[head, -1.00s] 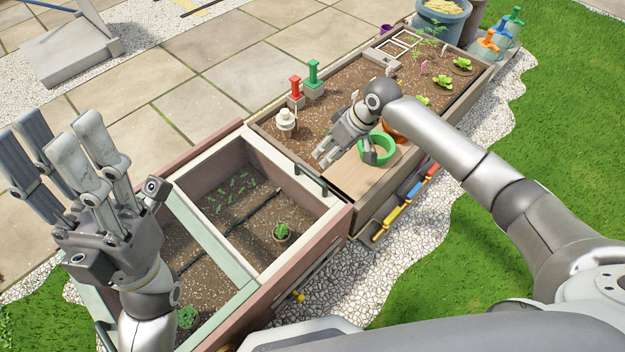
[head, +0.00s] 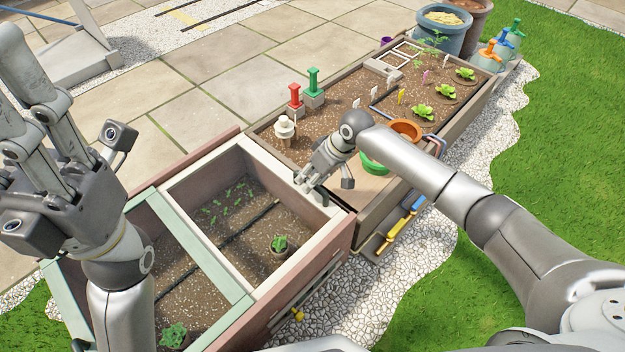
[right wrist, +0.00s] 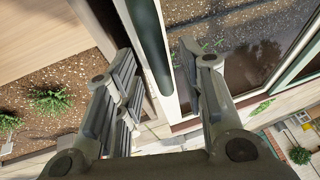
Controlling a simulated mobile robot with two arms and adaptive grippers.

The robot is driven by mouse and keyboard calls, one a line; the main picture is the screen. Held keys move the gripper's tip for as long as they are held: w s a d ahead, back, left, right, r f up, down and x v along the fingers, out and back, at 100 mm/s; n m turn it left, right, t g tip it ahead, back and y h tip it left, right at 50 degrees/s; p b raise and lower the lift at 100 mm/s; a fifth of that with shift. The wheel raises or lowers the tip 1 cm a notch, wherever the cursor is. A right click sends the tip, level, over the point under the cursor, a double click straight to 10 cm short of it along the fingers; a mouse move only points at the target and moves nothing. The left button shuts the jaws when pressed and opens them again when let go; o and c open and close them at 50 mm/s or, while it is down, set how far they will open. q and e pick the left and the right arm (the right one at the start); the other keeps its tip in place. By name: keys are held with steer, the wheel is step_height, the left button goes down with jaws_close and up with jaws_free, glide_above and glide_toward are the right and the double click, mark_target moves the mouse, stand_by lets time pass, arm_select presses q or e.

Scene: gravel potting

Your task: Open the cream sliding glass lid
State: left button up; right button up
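The cream-framed sliding glass lid (head: 266,161) lies over the right part of the reddish garden frame, with soil and seedlings seen through it. Its dark green bar handle (right wrist: 146,42) shows in the right wrist view, beside the lid's cream edge. My right gripper (head: 318,186) is at the lid's right edge, over the handle, and hides most of it in the head view. In the right wrist view its fingers (right wrist: 164,92) are apart, with the handle lying between and beyond them; I cannot tell whether they touch. My left gripper (head: 38,110) is raised, open and empty at the left.
A pale green lid frame (head: 190,240) lies left of the cream lid.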

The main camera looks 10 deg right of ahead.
jaws_close()
stand_by(0.3)
steer(key=shift+a, duration=0.1)
